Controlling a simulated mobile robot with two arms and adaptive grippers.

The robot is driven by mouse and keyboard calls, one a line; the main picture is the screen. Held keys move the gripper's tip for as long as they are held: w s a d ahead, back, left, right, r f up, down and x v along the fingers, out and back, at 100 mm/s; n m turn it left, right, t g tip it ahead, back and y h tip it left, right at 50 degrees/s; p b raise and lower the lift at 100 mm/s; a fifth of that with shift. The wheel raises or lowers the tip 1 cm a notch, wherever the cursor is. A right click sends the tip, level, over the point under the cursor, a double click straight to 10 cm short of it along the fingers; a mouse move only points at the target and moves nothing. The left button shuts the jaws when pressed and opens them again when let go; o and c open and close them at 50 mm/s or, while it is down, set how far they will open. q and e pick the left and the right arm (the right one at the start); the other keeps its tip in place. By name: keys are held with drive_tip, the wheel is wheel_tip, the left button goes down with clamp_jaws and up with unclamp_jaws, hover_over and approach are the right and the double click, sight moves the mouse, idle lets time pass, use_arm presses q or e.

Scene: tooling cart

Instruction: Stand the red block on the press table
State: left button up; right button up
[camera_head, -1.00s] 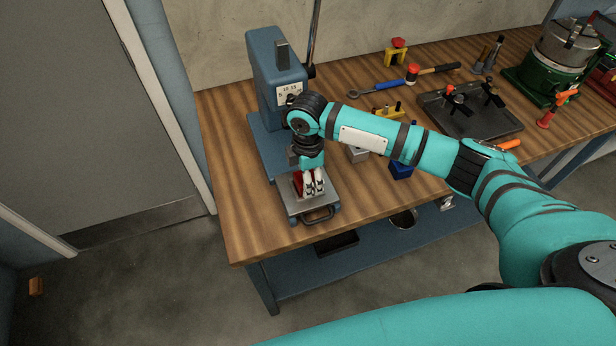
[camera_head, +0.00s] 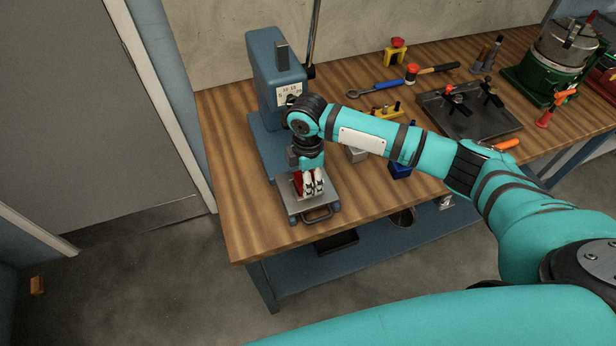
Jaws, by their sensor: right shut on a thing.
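The press (camera_head: 277,65) is a blue machine at the left end of the wooden bench. Its press table (camera_head: 322,201) is a small grey plate with a handle at the front. My right gripper (camera_head: 313,187) points down over this plate, its white fingers shut on the red block (camera_head: 297,184). Only a red strip of the block shows at the left of the fingers; the rest is hidden. The block is at or just above the plate; I cannot tell whether it touches. My left gripper is not in view.
A blue block (camera_head: 401,170) and a grey block (camera_head: 357,154) are on the bench (camera_head: 240,215) right of the press, under my right arm. A dark fixture plate (camera_head: 470,122), a blue-handled tool (camera_head: 388,85) and a green machine (camera_head: 545,75) are farther right. The bench's front left is clear.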

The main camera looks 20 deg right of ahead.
drive_tip(key=shift+s+f, duration=0.1)
drive_tip(key=o, duration=1.8)
drive_tip(key=shift+o, duration=0.2)
drive_tip(key=shift+r+p, duration=3.1)
drive_tip(key=shift+p, duration=0.45)
